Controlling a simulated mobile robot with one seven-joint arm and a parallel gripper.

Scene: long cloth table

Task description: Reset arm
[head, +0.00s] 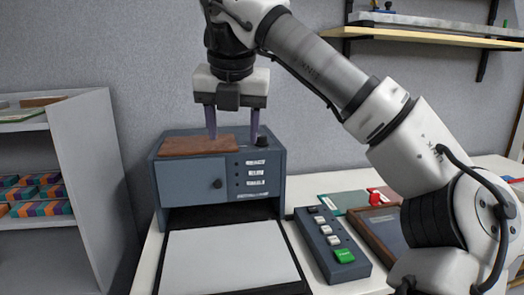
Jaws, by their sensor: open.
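My gripper (233,132) points down over the top of a blue-grey box-shaped device (190,185). Its two purple fingers are apart, with nothing visible between them. A brown wooden board (198,145) lies on top of the device, and the left finger overlaps it in the picture. I cannot tell whether the fingertips touch the board or the device top. My arm reaches in from the right side.
A white panel (230,258) in a dark frame lies before the device. A button box (332,245) with a green button stands to its right, near a framed board (385,228). Shelves with colored blocks (35,190) stand left; a wall shelf (440,38) hangs upper right.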

